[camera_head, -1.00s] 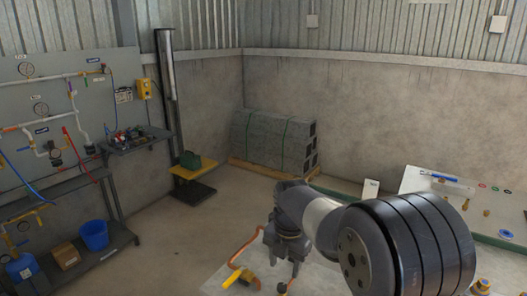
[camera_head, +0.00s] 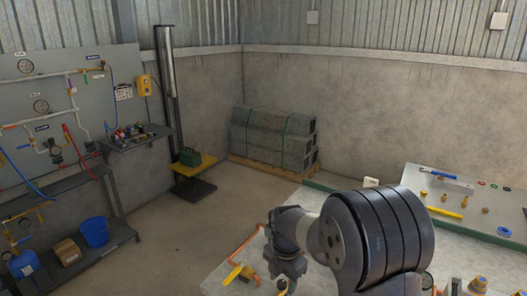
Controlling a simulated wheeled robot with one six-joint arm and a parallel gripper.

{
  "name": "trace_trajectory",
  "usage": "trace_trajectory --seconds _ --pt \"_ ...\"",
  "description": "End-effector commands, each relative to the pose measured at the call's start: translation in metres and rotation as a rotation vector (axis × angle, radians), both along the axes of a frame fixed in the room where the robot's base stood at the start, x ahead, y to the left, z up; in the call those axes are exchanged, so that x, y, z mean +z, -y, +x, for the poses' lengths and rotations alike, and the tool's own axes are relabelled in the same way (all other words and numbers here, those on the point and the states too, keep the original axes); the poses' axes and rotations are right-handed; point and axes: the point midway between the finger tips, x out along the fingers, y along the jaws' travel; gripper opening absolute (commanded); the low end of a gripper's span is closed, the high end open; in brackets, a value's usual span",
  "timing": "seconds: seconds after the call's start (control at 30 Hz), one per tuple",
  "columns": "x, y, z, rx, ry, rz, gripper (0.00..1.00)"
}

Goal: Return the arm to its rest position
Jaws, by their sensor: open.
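My arm is in the lower right of the head view, its large dark ringed joint (camera_head: 385,238) close to the camera. My gripper (camera_head: 287,280) points down over the grey-white table top (camera_head: 222,275), near its left part. Its jaws are open, and I see nothing held between them. The fingertips are small and partly lost against the things behind them.
A tilted board (camera_head: 480,208) with a yellow bar (camera_head: 445,212) and brass fittings stands at right. Brass parts (camera_head: 478,285) are on the table right of my arm. Concrete blocks (camera_head: 272,140) are stacked behind. Open floor (camera_head: 180,245) lies left of the table.

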Motion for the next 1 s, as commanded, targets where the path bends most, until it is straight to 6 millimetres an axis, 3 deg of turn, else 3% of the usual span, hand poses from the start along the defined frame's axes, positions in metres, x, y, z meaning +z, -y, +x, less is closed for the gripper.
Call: trace_trajectory --seconds 1.0 --pt "0.0003 -0.0011 -0.001 -0.794 -0.001 0.0 0.48"
